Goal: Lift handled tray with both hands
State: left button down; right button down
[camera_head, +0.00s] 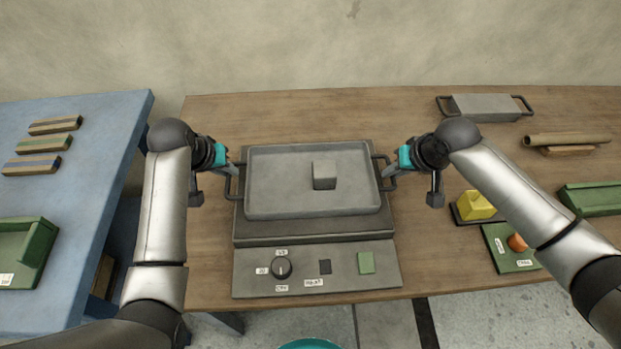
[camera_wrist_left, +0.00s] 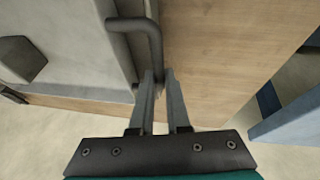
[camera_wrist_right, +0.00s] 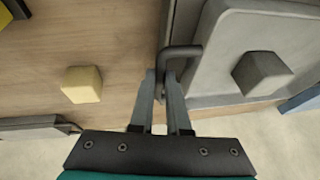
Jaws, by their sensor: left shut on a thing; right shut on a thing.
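The grey handled tray (camera_head: 280,190) sits over the dark base of a hotplate-like device in the head view, with a grey cube (camera_head: 324,175) on it. I cannot tell whether the tray touches the device. My left gripper (camera_head: 234,167) is at the tray's left handle; the left wrist view shows its fingers (camera_wrist_left: 160,100) around the handle bar (camera_wrist_left: 152,45). My right gripper (camera_head: 387,167) is at the right handle; the right wrist view shows its fingers (camera_wrist_right: 161,95) around that handle bar (camera_wrist_right: 180,52). The cube also shows in both wrist views.
The device's front panel (camera_head: 315,272) carries a knob, a dark switch and a green button. To the right are a yellow block (camera_head: 475,205), a green plate (camera_head: 508,247) with an orange knob, and a second handled grey block (camera_head: 486,107). A blue table (camera_head: 70,190) stands left.

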pick_arm(q)
jog(key=shift+r, duration=0.15)
pick_arm(e)
jog(key=shift+r, duration=0.2)
dwell(0.4)
